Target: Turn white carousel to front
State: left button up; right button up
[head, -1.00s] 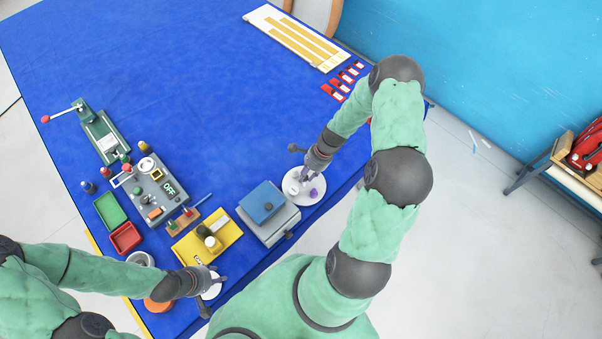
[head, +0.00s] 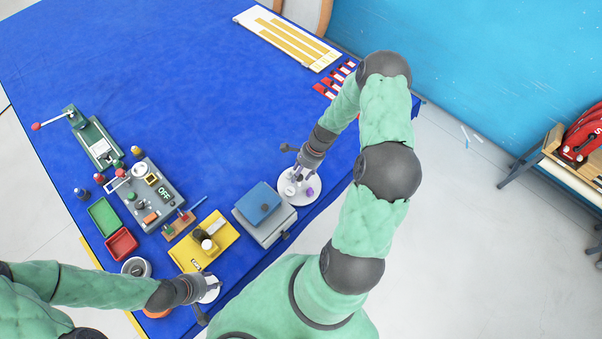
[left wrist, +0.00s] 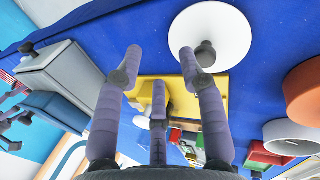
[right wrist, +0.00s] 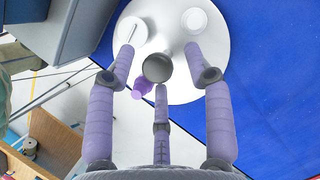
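The white carousel (head: 287,194), a round white disc, lies at the table's near edge. In the right wrist view the carousel (right wrist: 217,75) carries a dark round knob (right wrist: 157,68), two white round pieces and a purple piece (right wrist: 142,88). My right gripper (head: 298,179) is over it. Its fingers (right wrist: 160,55) are spread around the knob from above; contact cannot be told. My left gripper (head: 208,285) is at a second, smaller white disc (left wrist: 220,28) with a dark knob (left wrist: 205,53). Its fingers (left wrist: 160,60) are spread, with nothing between them.
A grey box with a blue lid (head: 258,204) stands just left of the carousel. A yellow tray (head: 222,250), a grey control box (head: 150,200), and green (head: 104,216) and red (head: 121,243) bins are further left. The blue table's middle is clear.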

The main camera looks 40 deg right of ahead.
jog(key=shift+s+a, duration=0.1)
jog(key=shift+f, duration=0.1)
jog(key=v, duration=1.2)
dwell(0.4)
